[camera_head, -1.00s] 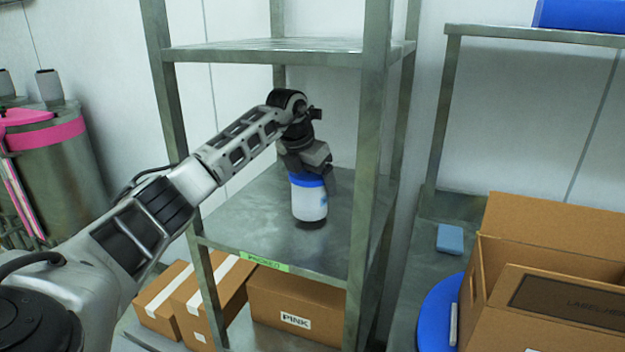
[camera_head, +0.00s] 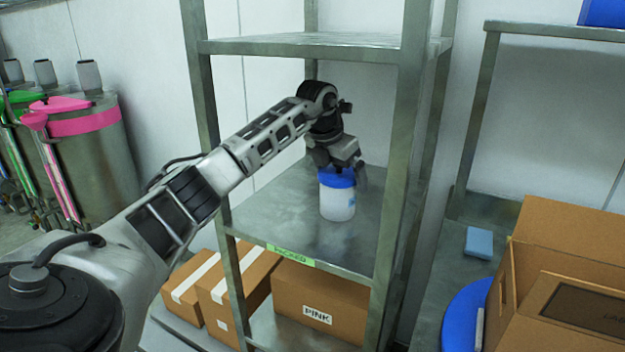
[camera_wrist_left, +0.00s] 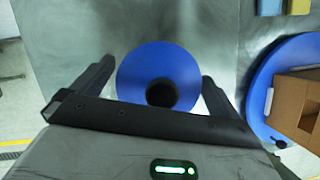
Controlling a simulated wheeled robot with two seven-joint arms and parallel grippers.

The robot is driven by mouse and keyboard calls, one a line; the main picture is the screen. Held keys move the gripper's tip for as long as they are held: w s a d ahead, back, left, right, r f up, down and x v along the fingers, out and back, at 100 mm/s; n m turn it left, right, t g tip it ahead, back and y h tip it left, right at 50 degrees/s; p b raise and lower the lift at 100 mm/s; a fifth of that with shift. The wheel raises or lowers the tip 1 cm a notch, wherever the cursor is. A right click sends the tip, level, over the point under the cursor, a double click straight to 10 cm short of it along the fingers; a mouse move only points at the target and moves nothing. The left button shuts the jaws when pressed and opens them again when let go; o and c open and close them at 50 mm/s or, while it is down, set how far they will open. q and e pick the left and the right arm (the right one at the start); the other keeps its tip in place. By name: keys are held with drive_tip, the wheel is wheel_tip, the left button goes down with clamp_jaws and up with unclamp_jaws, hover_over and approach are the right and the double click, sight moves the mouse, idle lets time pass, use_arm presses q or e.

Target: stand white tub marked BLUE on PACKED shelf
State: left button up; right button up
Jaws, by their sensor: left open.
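The white tub (camera_head: 337,204) with a blue lid stands upright on the middle shelf (camera_head: 280,225), which has a green PACKED label (camera_head: 290,256) on its front edge. My left gripper (camera_head: 336,170) is open just above the tub. In the left wrist view the blue lid (camera_wrist_left: 140,72) with a dark round knob lies between the two open fingers (camera_wrist_left: 155,85), with gaps visible at the sides. The tub's marking cannot be read. My right gripper is not in view.
Shelf posts (camera_head: 398,190) stand close to the right of my arm, with an upper shelf (camera_head: 320,46) above. Cardboard boxes (camera_head: 320,302) sit below. At right are a blue disc (camera_head: 462,318), a blue block (camera_head: 479,243) and an open carton (camera_head: 560,250). Metal drums (camera_head: 95,150) stand at left.

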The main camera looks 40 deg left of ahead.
use_arm(q)
drive_tip(key=v, duration=0.3)
drive_tip(key=shift+s+a+r+b, duration=0.1)
drive_tip(key=shift+s+r+b, duration=0.1)
drive_tip(key=shift+s+b, duration=0.15)
drive_tip(key=s+b, duration=0.3)
drive_tip(key=s, duration=0.8)
drive_tip(key=shift+s+b, duration=0.3)
drive_tip(key=shift+b, duration=0.1)
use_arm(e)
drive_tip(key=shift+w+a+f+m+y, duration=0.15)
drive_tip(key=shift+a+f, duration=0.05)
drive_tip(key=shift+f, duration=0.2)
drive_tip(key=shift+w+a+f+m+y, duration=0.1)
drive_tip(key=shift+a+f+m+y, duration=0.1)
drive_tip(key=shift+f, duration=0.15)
